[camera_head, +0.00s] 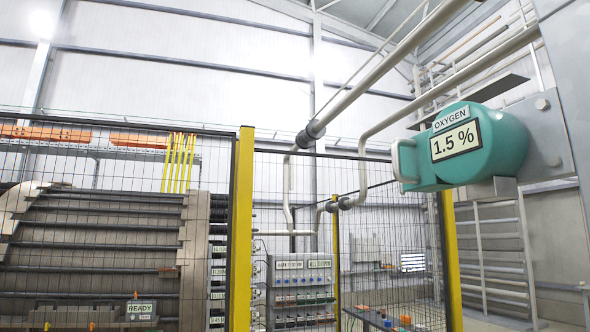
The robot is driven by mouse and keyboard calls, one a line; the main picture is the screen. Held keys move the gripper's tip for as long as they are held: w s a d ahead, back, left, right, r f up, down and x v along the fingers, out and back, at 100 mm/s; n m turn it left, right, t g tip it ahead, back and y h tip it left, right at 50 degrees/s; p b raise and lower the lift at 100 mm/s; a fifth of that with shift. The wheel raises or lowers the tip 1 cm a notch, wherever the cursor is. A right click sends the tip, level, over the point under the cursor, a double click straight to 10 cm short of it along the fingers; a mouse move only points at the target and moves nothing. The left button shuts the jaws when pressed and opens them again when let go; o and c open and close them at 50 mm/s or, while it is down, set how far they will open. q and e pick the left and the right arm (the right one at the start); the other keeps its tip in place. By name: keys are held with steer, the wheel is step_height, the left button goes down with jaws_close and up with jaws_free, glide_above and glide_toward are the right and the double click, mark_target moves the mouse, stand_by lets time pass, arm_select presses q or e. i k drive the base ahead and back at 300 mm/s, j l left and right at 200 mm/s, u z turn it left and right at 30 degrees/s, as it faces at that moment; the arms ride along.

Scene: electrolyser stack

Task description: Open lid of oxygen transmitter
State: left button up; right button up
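The oxygen transmitter (503,146) is a teal rounded housing at the right, fixed to a grey plate on a wall or cabinet. Its label reads OXYGEN and its display (456,140) reads 1.5 %. A light grey handle (405,164) stands on the left side of its teal front part, which looks closed against the body. Neither of my grippers shows in the head view.
A wire mesh fence with yellow posts (241,230) crosses the view. Behind it are the large stack (95,245) with a READY sign and a grey cabinet (302,285). Pale pipes (375,75) run overhead. A small dark shelf (470,100) sticks out above the transmitter.

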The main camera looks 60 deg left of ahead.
mark_target(412, 168)
steer(key=j+u, duration=0.1)
steer(key=u, duration=0.3)
steer(key=j+u, duration=0.1)
steer(key=u, duration=0.75)
